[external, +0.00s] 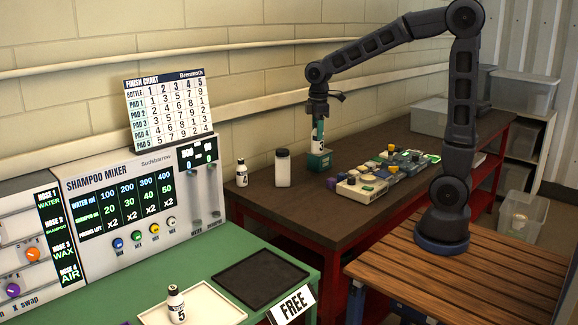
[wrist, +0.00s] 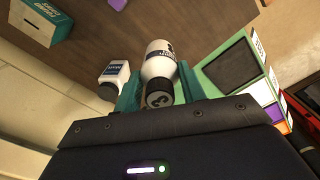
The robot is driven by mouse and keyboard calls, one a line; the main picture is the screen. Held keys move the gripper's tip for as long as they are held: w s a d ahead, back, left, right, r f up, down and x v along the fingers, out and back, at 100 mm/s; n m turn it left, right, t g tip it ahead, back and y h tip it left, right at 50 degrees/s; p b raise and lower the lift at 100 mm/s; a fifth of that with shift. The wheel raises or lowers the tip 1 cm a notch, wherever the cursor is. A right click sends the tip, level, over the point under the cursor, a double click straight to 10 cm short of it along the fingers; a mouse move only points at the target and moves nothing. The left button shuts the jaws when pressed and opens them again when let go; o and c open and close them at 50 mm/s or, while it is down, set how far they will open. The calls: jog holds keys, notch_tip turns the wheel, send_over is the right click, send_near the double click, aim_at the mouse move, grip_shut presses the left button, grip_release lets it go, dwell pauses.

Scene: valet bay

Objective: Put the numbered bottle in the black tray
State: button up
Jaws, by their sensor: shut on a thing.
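My gripper (external: 319,122) is shut on a white bottle with a dark cap; in the wrist view this bottle (wrist: 160,62) sits between the teal fingers, a 3 on its cap. The black tray (external: 262,280) lies empty on the green table, far to the lower left of my gripper. A bottle marked 5 (external: 177,305) stands upright on the cream tray (external: 215,307) beside it.
A small dark-capped bottle (external: 241,173) and a white jar (external: 282,168) stand on the brown bench (external: 270,203), left of the gripper. Several devices (external: 362,187) crowd its right. The shampoo mixer (external: 130,205) stands behind the green table. A FREE sign (external: 293,304) stands by the black tray.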

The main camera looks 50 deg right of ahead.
jog(key=s+a+f, duration=0.2)
jog(key=a+f, duration=0.1)
jog(key=a, duration=0.9)
jog(key=s+a+f+n, duration=0.1)
jog(key=s+a+f, duration=0.15)
jog(key=a, duration=0.95)
jog(key=s+a+f, duration=0.2)
jog(key=a+f, duration=0.1)
jog(key=a, duration=0.9)
jog(key=f, duration=2)
jog(key=shift+w+a+f, duration=0.15)
jog(key=shift+a+f, duration=0.05)
jog(key=shift+a, duration=0.05)
jog(key=shift+f, duration=0.15)
jog(key=o, duration=1.1)
jog(key=shift+c, duration=0.2)
notch_tip(320, 180, up, 12)
jog(key=shift+r, duration=0.2)
jog(key=shift+d, duration=0.1)
